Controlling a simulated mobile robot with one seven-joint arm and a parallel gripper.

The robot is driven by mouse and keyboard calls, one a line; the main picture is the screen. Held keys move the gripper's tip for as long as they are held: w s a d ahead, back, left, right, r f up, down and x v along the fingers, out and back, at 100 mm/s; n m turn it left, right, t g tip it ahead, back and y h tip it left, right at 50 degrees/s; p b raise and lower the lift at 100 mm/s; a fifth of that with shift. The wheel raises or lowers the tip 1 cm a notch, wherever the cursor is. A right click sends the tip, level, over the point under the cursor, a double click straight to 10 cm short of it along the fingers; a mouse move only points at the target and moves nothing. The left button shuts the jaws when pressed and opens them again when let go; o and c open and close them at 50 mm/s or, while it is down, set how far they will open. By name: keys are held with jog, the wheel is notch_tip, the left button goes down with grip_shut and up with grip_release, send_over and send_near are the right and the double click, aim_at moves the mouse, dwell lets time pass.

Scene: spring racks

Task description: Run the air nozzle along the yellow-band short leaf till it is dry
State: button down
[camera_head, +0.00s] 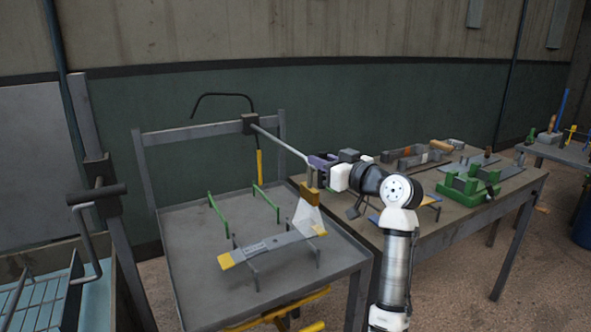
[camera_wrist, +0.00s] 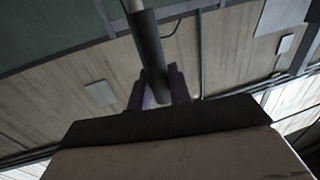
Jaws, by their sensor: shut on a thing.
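The short leaf (camera_head: 272,246) is a flat grey strip with yellow ends. It lies across thin grey supports on the grey table in the head view. My gripper (camera_head: 318,167) is above and behind its right end, with purple fingers shut on the air nozzle. The nozzle's brass-coloured head (camera_head: 311,191) points down, and a pale cone of air fans from it onto the leaf's right end. In the wrist view my fingers (camera_wrist: 158,88) close around a dark cylinder of the nozzle (camera_wrist: 148,50). Whether the leaf is wet is too small to tell.
Two green rests (camera_head: 217,214) stand empty behind the leaf on the grey table (camera_head: 185,250). A wooden bench (camera_head: 440,222) at right holds a green fixture (camera_head: 470,183) and several blocks. A blue-lined basin (camera_head: 95,290) is at left. The table's left part is clear.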

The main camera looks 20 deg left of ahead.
jog(key=shift+w+d, duration=1.2)
jog(key=shift+w, duration=0.25)
jog(key=c, duration=1.3)
grip_release()
jog(key=shift+c, duration=0.2)
jog(key=b+v, duration=0.4)
jog(key=v, duration=0.9)
jog(key=shift+s+d, duration=0.3)
